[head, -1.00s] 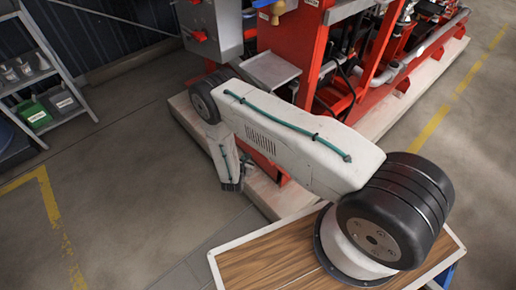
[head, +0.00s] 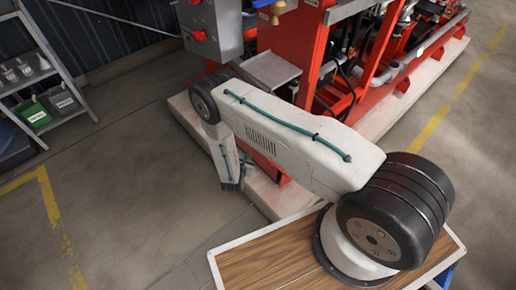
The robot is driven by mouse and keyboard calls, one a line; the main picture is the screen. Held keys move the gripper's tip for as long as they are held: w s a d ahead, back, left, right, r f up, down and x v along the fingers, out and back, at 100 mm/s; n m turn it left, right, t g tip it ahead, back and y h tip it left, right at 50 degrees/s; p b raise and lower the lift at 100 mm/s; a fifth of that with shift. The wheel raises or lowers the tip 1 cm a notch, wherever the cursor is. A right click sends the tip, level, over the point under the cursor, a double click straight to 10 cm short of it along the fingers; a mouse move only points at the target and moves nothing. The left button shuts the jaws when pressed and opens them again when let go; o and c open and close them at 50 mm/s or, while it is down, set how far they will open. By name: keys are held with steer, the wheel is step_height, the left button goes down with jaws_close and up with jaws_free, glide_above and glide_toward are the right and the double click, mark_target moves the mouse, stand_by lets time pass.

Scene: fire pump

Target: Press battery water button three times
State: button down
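A grey control box (head: 224,28) is mounted on the red fire pump frame (head: 312,50) at the top of the head view. A red knob (head: 198,36) sticks out from its left face, with another red part above it at the picture edge. I cannot make out which part is the battery water button; no label on the box is readable. My arm reaches from the wooden-topped base toward the pump and folds down at its far end.
A grey metal tray (head: 270,70) juts out beside the box. The pump stands on a pale plinth (head: 385,112). A shelf (head: 51,50) with a green bin (head: 34,113) and a dark grey bin (head: 63,101) stands at left. The floor between is clear, with yellow lines.

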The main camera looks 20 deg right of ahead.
stand_by(0.9)
steer(key=s+d+r+m+g+h, duration=0.1)
steer(key=s+d+r+m+g, duration=0.3)
steer(key=r, duration=0.8)
steer(key=s+d+r+m+g+h, duration=0.2)
steer(key=s+d+r+m+g, duration=0.25)
steer(key=r, duration=0.85)
steer(key=s+d+r+m+g+h, duration=0.1)
steer(key=s+r+m+g, duration=0.5)
steer(key=r, duration=0.6)
steer(key=s+a+r+m+t+y, duration=0.2)
steer(key=s+r+m+y, duration=0.3)
steer(key=s+r, duration=0.6)
steer(key=s+a+r+m+t+y, duration=0.2)
steer(key=s+r+m+y, duration=0.4)
steer(key=s+r, duration=0.5)
steer(key=shift+a+r+m+t, duration=0.4)
steer(key=shift+r+t, duration=0.45)
steer(key=shift+r, duration=2.9)
steer(key=shift+d, duration=0.1)
